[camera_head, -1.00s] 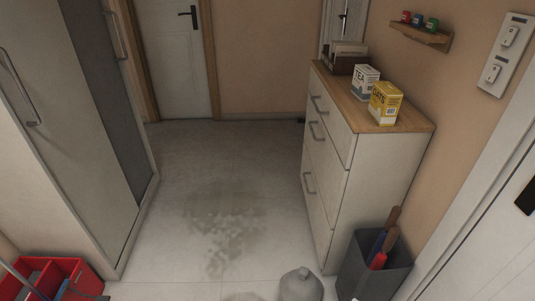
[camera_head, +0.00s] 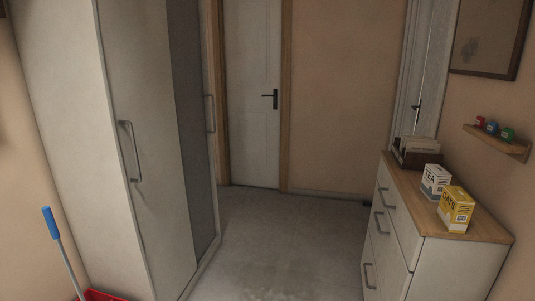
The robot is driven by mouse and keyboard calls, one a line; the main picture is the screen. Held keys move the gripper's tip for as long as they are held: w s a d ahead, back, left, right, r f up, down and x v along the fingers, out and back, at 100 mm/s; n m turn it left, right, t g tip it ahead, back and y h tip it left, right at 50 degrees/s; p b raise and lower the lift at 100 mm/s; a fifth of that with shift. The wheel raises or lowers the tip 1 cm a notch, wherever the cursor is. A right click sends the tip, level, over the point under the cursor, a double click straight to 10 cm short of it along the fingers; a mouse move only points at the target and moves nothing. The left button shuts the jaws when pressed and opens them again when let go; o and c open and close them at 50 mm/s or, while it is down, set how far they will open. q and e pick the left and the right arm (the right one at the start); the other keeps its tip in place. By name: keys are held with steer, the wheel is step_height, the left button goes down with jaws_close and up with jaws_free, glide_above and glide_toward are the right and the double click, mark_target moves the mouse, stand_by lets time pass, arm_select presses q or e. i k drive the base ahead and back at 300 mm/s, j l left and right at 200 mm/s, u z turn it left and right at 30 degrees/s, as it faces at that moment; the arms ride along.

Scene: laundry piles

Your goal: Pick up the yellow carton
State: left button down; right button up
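The yellow carton (camera_head: 455,209), marked OATS, stands upright on the wooden top of a white chest of drawers (camera_head: 457,268) at the right. A white and grey TEA carton (camera_head: 435,181) stands just behind it to the left, close by. Neither of my grippers shows in the head view, so where they are relative to the carton cannot be seen.
A brown holder (camera_head: 416,152) with papers sits at the back of the chest top. A small wall shelf (camera_head: 497,141) holds small coloured items. A tall wardrobe (camera_head: 150,140) stands at the left, with a blue-handled tool (camera_head: 51,223) before it. The middle floor (camera_head: 290,245) is clear.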

mark_target(456, 206)
steer(key=i+j+z, duration=0.15)
steer(key=i+j, duration=0.5)
steer(key=i, duration=0.2)
steer(key=z, duration=1.5)
